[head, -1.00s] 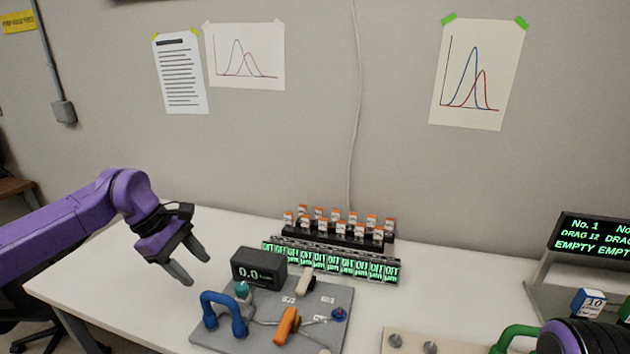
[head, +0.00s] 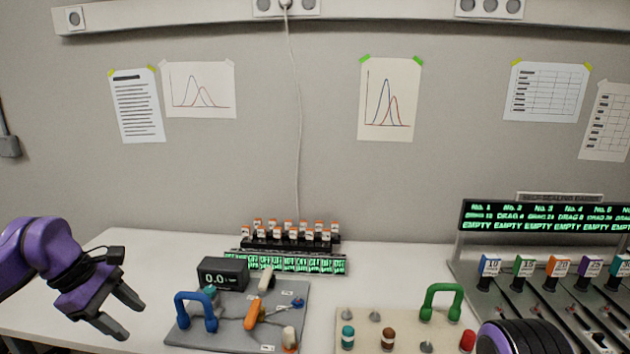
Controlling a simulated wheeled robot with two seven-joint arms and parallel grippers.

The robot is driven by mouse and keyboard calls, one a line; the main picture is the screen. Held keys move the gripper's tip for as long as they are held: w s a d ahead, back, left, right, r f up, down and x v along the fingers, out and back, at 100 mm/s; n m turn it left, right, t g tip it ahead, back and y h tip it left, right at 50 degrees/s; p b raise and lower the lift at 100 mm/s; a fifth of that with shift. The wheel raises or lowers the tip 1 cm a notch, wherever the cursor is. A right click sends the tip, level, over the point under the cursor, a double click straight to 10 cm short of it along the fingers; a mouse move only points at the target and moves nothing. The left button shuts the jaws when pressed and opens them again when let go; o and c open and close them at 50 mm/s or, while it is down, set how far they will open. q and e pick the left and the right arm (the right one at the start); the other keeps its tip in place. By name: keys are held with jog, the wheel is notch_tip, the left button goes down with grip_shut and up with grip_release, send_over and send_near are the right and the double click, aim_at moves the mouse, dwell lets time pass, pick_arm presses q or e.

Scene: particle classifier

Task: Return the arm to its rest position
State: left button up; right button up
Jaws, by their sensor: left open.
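My left gripper (head: 122,314) is at the lower left in the head view, with its purple arm coming in from the left edge. Its two grey fingers are apart with nothing between them. It hangs over the left end of the white table, left of the grey board and touching nothing that I can see. Only a black and purple part of my right arm (head: 522,338) shows at the bottom right. Its gripper is out of the picture.
A grey board (head: 226,335) carries a blue handle (head: 196,311), an orange lever (head: 254,313) and a black display (head: 222,274) reading 0.0. Behind stands a rack (head: 290,245) of orange-topped vials. Right are a beige board (head: 405,325) with a green handle (head: 441,301) and a lit sign (head: 545,218).

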pick_arm(q)
jog(key=w+a+f+n+t+y, duration=0.2)
jog(key=w+f+n+y, duration=0.3)
jog(key=f, duration=0.3)
jog(key=s+d+f+m+t+y, duration=0.1)
jog(key=s+d+f+m+y, duration=0.15)
jog(key=f, duration=0.45)
jog(key=s+d+f+m+t+y, duration=0.1)
jog(key=s+d+f+m+y, duration=0.15)
jog(key=f, duration=0.45)
jog(key=s+d+f+m+h, duration=0.2)
jog(key=s+d+f+m, duration=0.25)
jog(key=s+f, duration=0.65)
jog(key=s+a+f+m+g, duration=0.1)
jog(key=s+f+m, duration=0.1)
jog(key=s, duration=0.6)
jog(key=s+a+f+m+g, duration=0.1)
jog(key=s+m, duration=0.3)
jog(key=s, duration=0.4)
jog(key=shift+a+f+g, duration=0.25)
jog(key=shift+f+g, duration=0.15)
jog(key=shift+f, duration=0.4)
jog(key=shift+m, duration=0.25)
